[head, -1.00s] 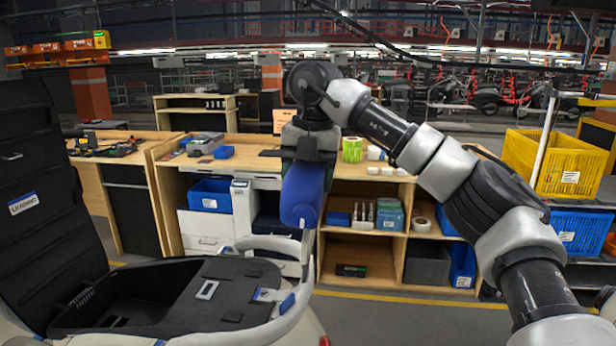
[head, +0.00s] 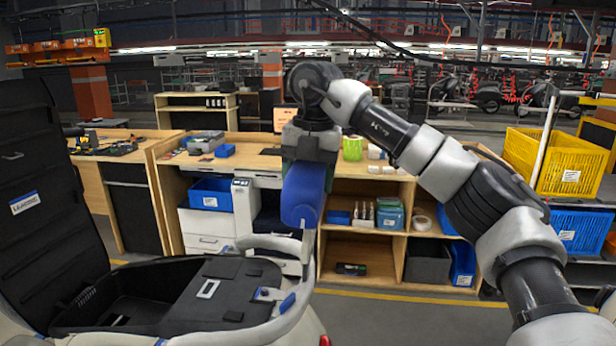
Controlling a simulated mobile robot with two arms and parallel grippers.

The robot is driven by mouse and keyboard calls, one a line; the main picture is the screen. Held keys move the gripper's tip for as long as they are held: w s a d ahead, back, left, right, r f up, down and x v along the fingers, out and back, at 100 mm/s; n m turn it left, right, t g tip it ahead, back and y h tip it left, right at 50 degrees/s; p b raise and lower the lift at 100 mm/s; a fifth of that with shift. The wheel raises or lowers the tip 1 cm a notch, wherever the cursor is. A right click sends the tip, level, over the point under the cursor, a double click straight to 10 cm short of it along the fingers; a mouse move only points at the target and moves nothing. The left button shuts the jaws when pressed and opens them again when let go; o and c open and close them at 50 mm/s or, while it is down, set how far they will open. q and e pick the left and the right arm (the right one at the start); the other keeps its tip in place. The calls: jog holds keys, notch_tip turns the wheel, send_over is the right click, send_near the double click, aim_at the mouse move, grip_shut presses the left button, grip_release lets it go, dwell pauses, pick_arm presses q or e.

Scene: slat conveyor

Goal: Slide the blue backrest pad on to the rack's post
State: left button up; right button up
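The blue backrest pad (head: 302,195) hangs upright below my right gripper (head: 309,160), whose arm comes in from the right. The gripper is around the pad's top, and its fingers are mostly hidden. The pad's lower end is right at the top of a grey upright post (head: 308,248) on the curved rack (head: 275,241) of a scooter body. From this angle I cannot tell how far the post is inside the pad. My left gripper is not in view.
The scooter body has an open black seat (head: 38,190) at the left and a dark storage bin (head: 120,300). Behind are a wooden workbench (head: 345,262), a yellow crate (head: 557,165) and a blue crate (head: 580,228) at the right. Open floor lies between.

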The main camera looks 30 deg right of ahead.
jog(key=shift+f, duration=0.15)
jog(key=shift+w+a+f+b, duration=0.1)
jog(key=shift+f+b, duration=0.75)
jog(key=shift+f, duration=0.3)
jog(key=shift+f+b, duration=0.3)
jog(key=shift+f, duration=0.15)
jog(key=shift+a+f+b, duration=0.1)
jog(key=shift+f+b, duration=0.6)
jog(key=shift+f, duration=0.45)
jog(key=shift+w+f, duration=0.1)
jog(key=shift+f, duration=0.2)
jog(key=shift+a+f+b, duration=0.1)
jog(key=shift+f+b, duration=0.9)
jog(key=shift+f, duration=0.25)
jog(key=o, duration=1.2)
